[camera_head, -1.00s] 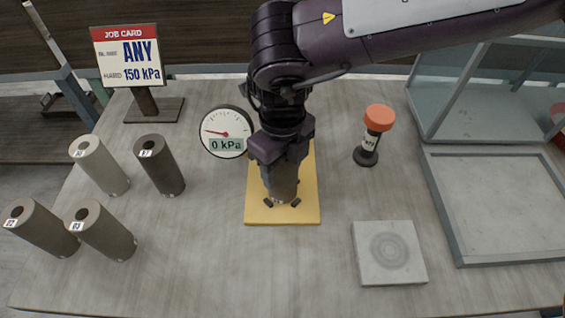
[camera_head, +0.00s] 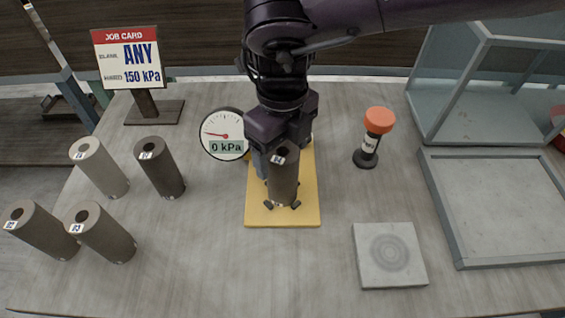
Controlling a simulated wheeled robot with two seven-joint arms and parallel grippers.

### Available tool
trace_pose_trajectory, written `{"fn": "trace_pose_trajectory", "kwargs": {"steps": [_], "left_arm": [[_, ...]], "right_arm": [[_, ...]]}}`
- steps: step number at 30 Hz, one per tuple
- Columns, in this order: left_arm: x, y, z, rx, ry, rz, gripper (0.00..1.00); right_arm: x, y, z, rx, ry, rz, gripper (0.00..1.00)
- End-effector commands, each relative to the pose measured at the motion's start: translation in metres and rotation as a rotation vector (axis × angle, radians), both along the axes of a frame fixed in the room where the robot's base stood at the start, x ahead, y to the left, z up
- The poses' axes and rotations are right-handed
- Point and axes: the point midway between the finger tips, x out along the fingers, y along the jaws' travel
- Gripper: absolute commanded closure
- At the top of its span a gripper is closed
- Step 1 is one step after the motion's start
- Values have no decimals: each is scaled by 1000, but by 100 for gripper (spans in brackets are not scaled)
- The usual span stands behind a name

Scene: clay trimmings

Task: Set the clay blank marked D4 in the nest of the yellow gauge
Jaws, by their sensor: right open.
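The clay blank D4 (camera_head: 283,181) is a dark grey-brown cylinder with a hole in its top and a small label. It stands upright in the nest of the yellow gauge (camera_head: 305,216), between small dark stops at its foot. The gauge dial (camera_head: 225,134) behind reads 0 kPa. My right gripper (camera_head: 271,160) is open, just behind and above the blank; one finger shows at the blank's left side. Whether it touches the blank cannot be told. My left gripper is not in view.
Several other blanks stand at left, among them a pale one (camera_head: 102,170) and a dark one (camera_head: 162,170). A job card (camera_head: 128,58) stands behind. The front middle is clear.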

Motion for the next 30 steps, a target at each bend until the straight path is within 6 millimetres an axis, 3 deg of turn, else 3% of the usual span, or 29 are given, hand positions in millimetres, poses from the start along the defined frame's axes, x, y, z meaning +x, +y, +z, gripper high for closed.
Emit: {"fn": "trace_pose_trajectory", "kwargs": {"steps": [3,10,30], "left_arm": [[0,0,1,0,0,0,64],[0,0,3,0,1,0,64],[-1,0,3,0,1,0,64]], "right_arm": [[1,0,28,1,-4,-1,24],[0,0,61,1,-2,0,24],[0,0,68,-1,1,0,24]]}}
